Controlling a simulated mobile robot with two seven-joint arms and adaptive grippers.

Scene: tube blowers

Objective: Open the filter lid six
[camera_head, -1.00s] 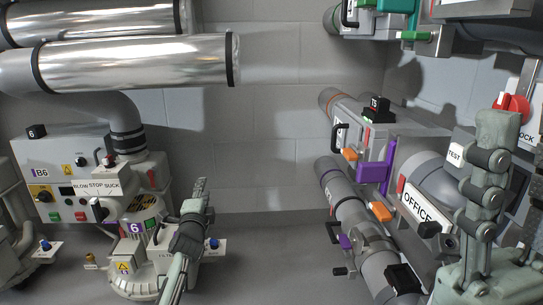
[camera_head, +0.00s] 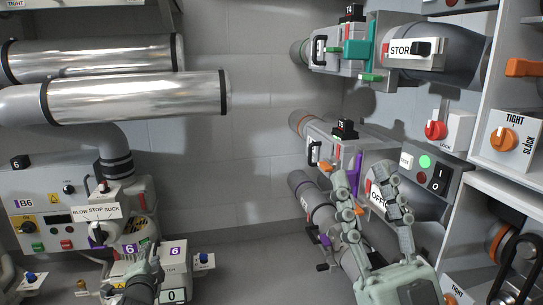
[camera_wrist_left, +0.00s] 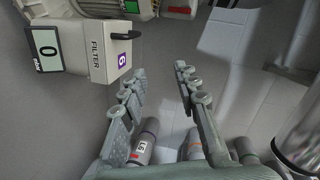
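The filter box six (camera_head: 170,257) is a pale box low on the left blower machine, with a purple 6 label and a 0 display (camera_head: 172,296). In the left wrist view the filter box (camera_wrist_left: 97,45) is at upper left, with FILTER and 6 on its side. It looks closed; I cannot make out a separate lid edge. My left gripper (camera_head: 144,255) is beside the box's left part, partly overlapping it. In the wrist view the left gripper (camera_wrist_left: 160,75) is open and empty, right of the box, apart from it. My right gripper (camera_head: 364,180) is open and empty before the office tube.
The blower machine B6 (camera_head: 40,215) with a blow-stop-suck dial (camera_head: 97,212) stands behind. Silver pipes (camera_head: 135,97) run above it. Tube stations (camera_head: 345,140) and a switch panel (camera_head: 430,175) are on the right. The floor between is clear.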

